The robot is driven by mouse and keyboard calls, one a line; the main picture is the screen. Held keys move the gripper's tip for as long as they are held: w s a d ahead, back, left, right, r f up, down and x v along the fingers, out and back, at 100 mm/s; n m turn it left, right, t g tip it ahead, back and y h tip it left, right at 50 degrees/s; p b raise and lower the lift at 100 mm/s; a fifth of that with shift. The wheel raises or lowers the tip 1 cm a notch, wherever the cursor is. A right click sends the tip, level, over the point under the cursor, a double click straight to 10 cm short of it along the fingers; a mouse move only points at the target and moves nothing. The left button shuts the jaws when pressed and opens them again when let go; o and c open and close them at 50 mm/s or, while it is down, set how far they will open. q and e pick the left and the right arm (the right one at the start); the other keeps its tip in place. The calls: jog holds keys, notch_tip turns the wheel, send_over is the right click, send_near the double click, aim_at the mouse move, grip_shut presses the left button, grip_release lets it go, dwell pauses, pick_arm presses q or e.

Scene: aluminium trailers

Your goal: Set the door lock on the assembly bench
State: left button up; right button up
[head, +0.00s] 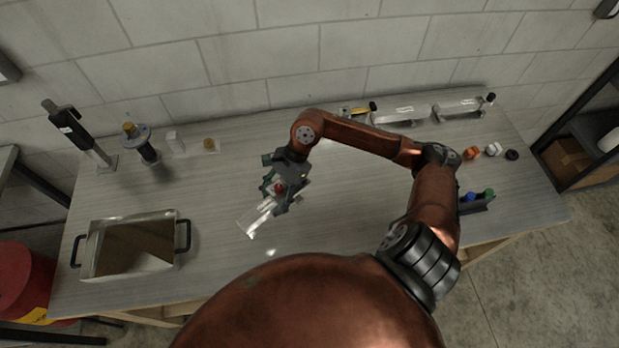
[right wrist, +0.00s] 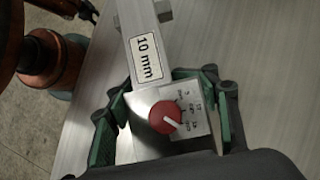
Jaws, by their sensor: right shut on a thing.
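My right gripper (head: 273,196) is above the middle of the assembly bench (head: 345,225). It is shut on a metal device (head: 258,217) with a red knob, which extends down and left from the fingers. In the right wrist view the gripper (right wrist: 160,90) has a green-padded finger on each side of the device. There the device shows a pale metal bar (right wrist: 138,30) labelled "10 mm", and a red dial knob (right wrist: 165,117) with a white pointer line beside a printed scale. I cannot tell whether this device is the door lock. My left gripper is not in view.
A metal tray (head: 84,262) with black handles sits front left. Behind it stand a black tool (head: 70,127) and a dark cylinder (head: 147,150). Labelled metal profiles (head: 400,113) lie at the back right, with coloured caps (head: 471,153) nearer. The bench centre around the gripper is mostly clear.

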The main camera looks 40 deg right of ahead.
jog(key=s+a+r+m+t+b, duration=0.2)
jog(key=s+a+r+m+t, duration=0.15)
jog(key=s+m, duration=0.2)
jog(key=shift+m+h, duration=0.4)
jog(key=shift+m, duration=0.05)
jog(key=d+f, duration=0.2)
jog(key=d, duration=0.2)
jog(key=d+f+p, duration=0.1)
jog(key=d+f, duration=0.2)
jog(key=d, duration=0.1)
jog(key=d+f, duration=0.2)
jog(key=d, duration=0.2)
jog(key=shift+w+d+f+p, duration=0.15)
jog(key=shift+d+f+p, duration=0.1)
jog(key=shift+d+p, duration=0.1)
jog(key=shift+d+f, duration=0.4)
jog(key=shift+f, duration=0.2)
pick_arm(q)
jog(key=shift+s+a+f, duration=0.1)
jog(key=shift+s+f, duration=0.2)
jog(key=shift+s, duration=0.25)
pick_arm(e)
jog(key=shift+w+d+f, duration=0.1)
jog(key=shift+d+f, duration=0.1)
jog(key=shift+f, duration=1.55)
